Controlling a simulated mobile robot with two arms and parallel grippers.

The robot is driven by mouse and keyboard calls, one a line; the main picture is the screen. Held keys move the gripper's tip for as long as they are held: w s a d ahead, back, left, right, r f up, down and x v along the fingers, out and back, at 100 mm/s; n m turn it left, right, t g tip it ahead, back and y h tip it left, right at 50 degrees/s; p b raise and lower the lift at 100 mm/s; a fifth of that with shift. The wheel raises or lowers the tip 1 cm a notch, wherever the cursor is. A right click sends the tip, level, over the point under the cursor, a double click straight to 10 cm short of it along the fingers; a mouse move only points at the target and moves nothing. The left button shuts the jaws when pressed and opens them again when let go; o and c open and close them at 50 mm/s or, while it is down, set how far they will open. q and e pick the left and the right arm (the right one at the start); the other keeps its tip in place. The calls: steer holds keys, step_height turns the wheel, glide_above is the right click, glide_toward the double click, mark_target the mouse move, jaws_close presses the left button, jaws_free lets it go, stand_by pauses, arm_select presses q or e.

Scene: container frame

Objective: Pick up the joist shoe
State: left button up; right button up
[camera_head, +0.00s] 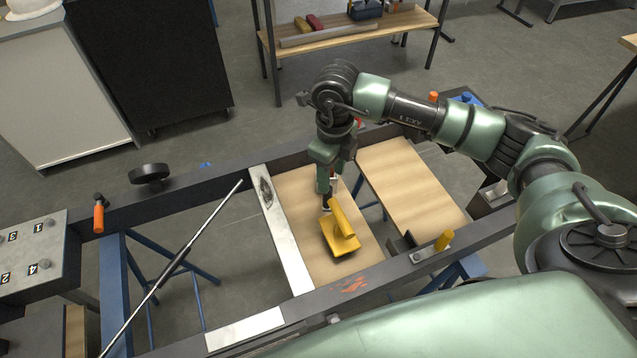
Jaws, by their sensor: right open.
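A yellow angled piece (341,232), which looks like the joist shoe, lies on the left wooden board (310,262). It has a flat plate and a raised strip. My right gripper (327,205) is open and points down just behind the yellow piece, over the same board. Its fingertips are very close to the raised strip; I cannot tell whether they touch it. My left gripper is not in view.
A dark metal frame (225,168) surrounds the boards. A second board (410,195) lies to the right. A dark bracket (401,243) and a yellow-handled clamp (443,241) sit on the near rail. A thin rod (190,243) slants across the open left side.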

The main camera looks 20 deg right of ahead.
steer(key=shift+w+a+f+b, duration=0.1)
steer(key=shift+w+f+b, duration=0.15)
steer(key=shift+f, duration=0.25)
steer(key=shift+w+a+f+b, duration=0.1)
steer(key=shift+w+f, duration=0.1)
steer(key=shift+f, duration=0.3)
step_height(320, 180, down, 8)
steer(key=shift+w+r+p, duration=0.1)
steer(key=shift+r+p, duration=0.15)
steer(key=shift+p, duration=0.6)
jaws_close()
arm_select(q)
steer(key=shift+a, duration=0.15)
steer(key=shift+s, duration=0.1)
arm_select(e)
steer(key=shift+r, duration=0.1)
